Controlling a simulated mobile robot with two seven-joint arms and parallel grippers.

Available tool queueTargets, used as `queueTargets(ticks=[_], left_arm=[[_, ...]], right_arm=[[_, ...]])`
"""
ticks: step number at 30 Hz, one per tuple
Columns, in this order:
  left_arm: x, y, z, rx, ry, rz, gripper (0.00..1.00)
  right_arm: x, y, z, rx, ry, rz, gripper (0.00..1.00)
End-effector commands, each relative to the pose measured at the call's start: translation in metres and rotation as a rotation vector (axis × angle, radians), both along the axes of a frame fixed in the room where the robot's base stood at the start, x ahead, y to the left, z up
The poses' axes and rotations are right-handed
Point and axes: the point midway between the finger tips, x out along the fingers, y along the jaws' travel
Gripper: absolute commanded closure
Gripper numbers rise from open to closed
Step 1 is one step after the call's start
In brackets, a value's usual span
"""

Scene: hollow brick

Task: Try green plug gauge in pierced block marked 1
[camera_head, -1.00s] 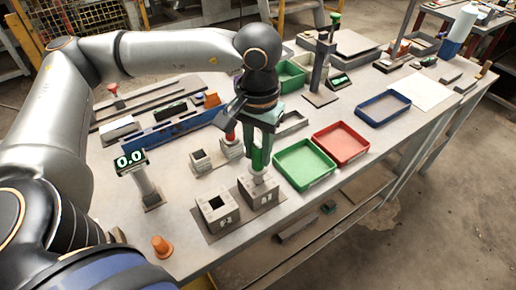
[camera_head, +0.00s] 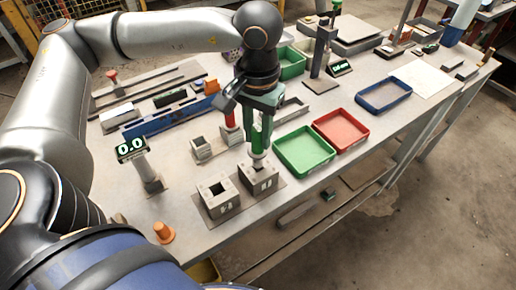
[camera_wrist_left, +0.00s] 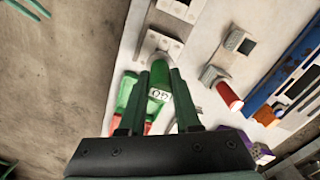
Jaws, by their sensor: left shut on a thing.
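My left gripper (camera_head: 262,122) is shut on the green plug gauge (camera_head: 257,138), held upright with its grey end down. The wrist view shows the gauge (camera_wrist_left: 158,82) between the fingers, with a white "GO" label. Its grey end is at the top of the right pierced block (camera_head: 259,181); how far it sits in the hole I cannot tell. The left pierced block (camera_head: 220,204) stands beside it with its square hole open. Both carry small marks on the front that are too small to read surely. My right gripper is not in view.
A green tray (camera_head: 305,170) and a red tray (camera_head: 360,139) lie right of the blocks. A red-handled gauge (camera_head: 229,117) and a small grey block (camera_head: 201,155) stand behind.

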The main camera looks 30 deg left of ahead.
Motion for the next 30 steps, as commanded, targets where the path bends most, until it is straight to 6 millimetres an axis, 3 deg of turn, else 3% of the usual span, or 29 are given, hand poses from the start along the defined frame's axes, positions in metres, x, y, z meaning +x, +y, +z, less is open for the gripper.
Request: queueTargets(ticks=[18, 30], left_arm=[[0.001, 0.000, 0.040, -0.001, -0.003, 0.000, 1.00], [0.000, 0.000, 0.041, -0.001, -0.003, 0.000, 1.00]], right_arm=[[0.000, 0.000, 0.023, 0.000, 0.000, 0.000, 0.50], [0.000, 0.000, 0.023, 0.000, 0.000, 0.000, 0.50]])
